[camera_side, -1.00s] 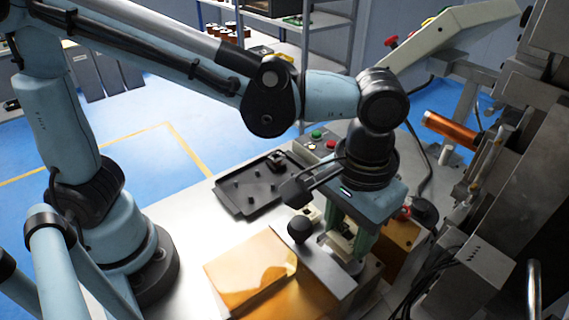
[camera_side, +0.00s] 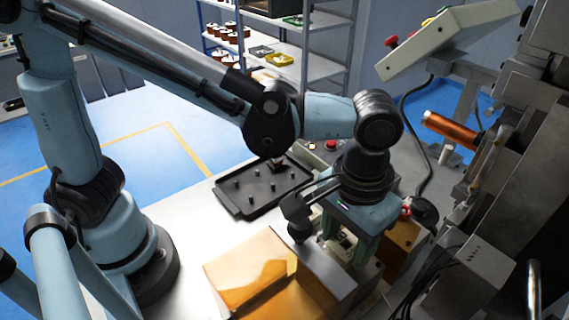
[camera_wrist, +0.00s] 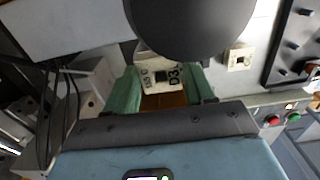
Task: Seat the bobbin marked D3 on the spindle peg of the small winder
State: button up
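The bobbin marked D3 (camera_wrist: 163,79) shows a pale flange with dark lettering and a square hole, between the green fingers of my gripper (camera_wrist: 160,92) in the wrist view. The fingers appear closed on its sides. In the side view my gripper (camera_side: 346,244) points down over the small winder (camera_side: 325,275), behind its black knob, with pale bobbin parts between the fingers. The spindle peg is hidden, so I cannot tell whether the bobbin is around it or above it. A large dark round shape (camera_wrist: 190,20) covers the top of the wrist view.
A black tray (camera_side: 235,205) with several short pegs lies behind the winder, with a dark part at its far side. A small pale square piece (camera_wrist: 240,58) sits near the gripper. A button box (camera_side: 322,146), large machine and cables stand close.

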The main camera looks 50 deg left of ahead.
jog(key=o, duration=0.3)
notch_tip(320, 180, up, 12)
dwell(0.8)
jog(key=w+a+f+t, duration=0.1)
jog(key=a+f+t, duration=0.2)
jog(key=a, duration=0.8)
jog(key=w+a+f+t, duration=0.1)
jog(key=a+f+t, duration=0.3)
jog(key=a, duration=0.8)
jog(key=shift+a+f, duration=0.3)
jog(key=shift+f, duration=0.45)
